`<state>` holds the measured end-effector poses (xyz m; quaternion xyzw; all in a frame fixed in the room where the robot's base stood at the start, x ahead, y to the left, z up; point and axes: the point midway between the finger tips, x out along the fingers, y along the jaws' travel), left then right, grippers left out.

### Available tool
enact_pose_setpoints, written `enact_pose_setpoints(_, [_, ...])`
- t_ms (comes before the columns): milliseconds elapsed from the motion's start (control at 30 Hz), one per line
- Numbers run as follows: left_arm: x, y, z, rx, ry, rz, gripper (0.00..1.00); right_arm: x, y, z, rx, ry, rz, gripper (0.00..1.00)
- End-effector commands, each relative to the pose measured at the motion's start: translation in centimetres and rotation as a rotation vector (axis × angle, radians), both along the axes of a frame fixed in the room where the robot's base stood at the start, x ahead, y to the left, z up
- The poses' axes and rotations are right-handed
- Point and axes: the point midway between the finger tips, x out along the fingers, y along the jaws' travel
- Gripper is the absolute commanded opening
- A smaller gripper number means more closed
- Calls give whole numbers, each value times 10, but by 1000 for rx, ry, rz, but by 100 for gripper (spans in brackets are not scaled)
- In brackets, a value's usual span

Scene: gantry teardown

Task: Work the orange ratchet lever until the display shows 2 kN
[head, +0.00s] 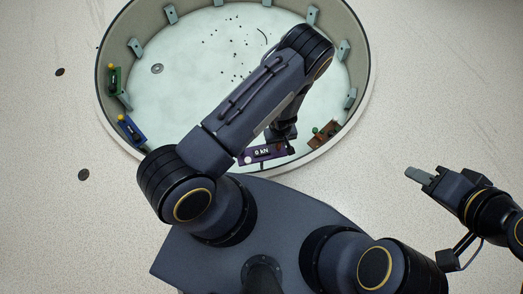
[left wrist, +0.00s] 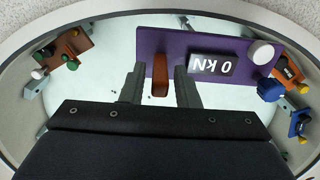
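A purple panel (head: 262,153) sits inside the near rim of the round pit. Its small display (left wrist: 212,66) reads 0 kN, upside down in the left wrist view. A white round knob (left wrist: 261,52) is beside the display. The orange-brown lever (left wrist: 160,76) stands out from the panel. My left gripper (left wrist: 160,88) is open, with one finger on each side of the lever and a visible gap to each. In the head view my left arm hides the lever. My right gripper (head: 419,175) is outside the pit at the right, its fingers together and empty.
The pit's rim (head: 364,112) curves around the panel. A green unit (head: 115,80) and a blue unit (head: 131,130) are on the left wall, a brown unit (head: 325,134) on the right. Several grey brackets line the wall. Small dark bits lie on the pale floor.

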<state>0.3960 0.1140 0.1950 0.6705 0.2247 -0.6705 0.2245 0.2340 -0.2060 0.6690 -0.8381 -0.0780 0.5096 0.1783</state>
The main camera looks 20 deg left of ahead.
Motion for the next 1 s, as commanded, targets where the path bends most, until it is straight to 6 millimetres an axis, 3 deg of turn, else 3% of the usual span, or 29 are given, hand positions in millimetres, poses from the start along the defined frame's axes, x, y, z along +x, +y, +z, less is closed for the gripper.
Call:
enact_pose_setpoints(33, [0, 0, 0, 0, 0, 0, 21, 0, 0, 0, 0, 0, 0, 36])
enact_pose_setpoints(200, [0, 0, 0, 0, 0, 0, 0, 0, 0, 0, 0, 0, 0, 36])
enact_pose_setpoints(567, [-1, -1, -1, -1, 1, 0, 0, 0, 0, -1, 0, 0, 0, 36])
enact_pose_setpoints(1000, [-16, -11, -3, -7, 10, 0, 0, 0, 0, -8, 0, 0, 0, 36])
